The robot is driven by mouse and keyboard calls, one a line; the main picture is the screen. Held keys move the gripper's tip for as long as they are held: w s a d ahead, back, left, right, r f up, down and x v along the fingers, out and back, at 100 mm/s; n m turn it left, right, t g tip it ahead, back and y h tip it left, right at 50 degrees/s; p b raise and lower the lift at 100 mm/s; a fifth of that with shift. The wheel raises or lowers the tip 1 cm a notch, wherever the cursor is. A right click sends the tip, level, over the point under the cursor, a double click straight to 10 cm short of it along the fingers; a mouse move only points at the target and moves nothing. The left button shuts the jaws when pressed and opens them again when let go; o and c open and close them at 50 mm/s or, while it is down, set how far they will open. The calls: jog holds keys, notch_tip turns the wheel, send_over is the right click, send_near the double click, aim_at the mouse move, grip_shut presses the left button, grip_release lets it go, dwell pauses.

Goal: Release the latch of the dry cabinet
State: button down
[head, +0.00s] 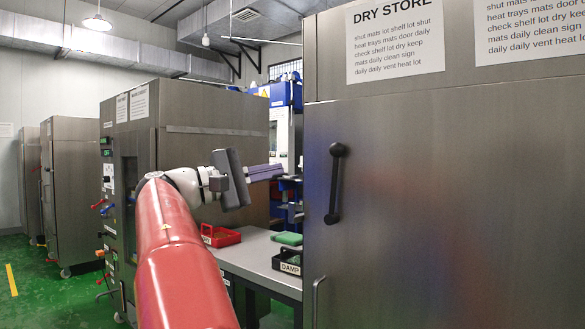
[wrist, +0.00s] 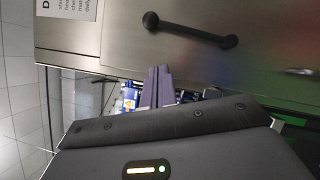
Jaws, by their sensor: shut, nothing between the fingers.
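The dry cabinet (head: 450,190) is a tall brushed-metal cabinet under a "DRY STORE" sign, filling the right of the head view. Its door front also shows in the wrist view (wrist: 125,40). A black bar with a round knob at each end (head: 335,185) is upright on the door's left side; it also shows in the wrist view (wrist: 190,30). A thin grey metal handle (head: 316,300) sits lower down. I cannot tell which one is the latch. My gripper (head: 281,171) is shut and empty, left of the black bar and apart from it; its fingers also show in the wrist view (wrist: 158,69).
A grey bench (head: 255,262) stands left of the cabinet with a red tray (head: 221,237), a green item (head: 287,239) and a black bin marked "DAMP" (head: 288,261). Other metal cabinets (head: 205,150) stand to the left. Green floor (head: 30,275) is open at far left.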

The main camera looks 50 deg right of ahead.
jog(key=v, duration=0.3)
jog(key=shift+w+a, duration=0.1)
jog(key=shift+a, duration=0.15)
jog(key=shift+d+f, duration=0.1)
jog(key=shift+f, duration=0.05)
jog(key=s+a+f+n+t+y, duration=0.15)
jog(key=f+t+y, duration=0.25)
jog(key=f, duration=0.6)
jog(key=s+a+f+n+t+y, duration=0.1)
jog(key=s+f+n+t+y, duration=0.25)
jog(key=f, duration=0.55)
jog(key=s+a+f+m+t+y, duration=0.2)
jog(key=s+a+f+y, duration=0.3)
jog(key=a+f, duration=0.5)
jog(key=s+a+f+m+t+y, duration=0.2)
jog(key=s+a+f+y, duration=0.4)
jog(key=a+f, duration=0.5)
jog(key=shift+s+a+f+m+t, duration=0.3)
jog(key=shift+a+m+t, duration=0.15)
jog(key=shift+a, duration=0.5)
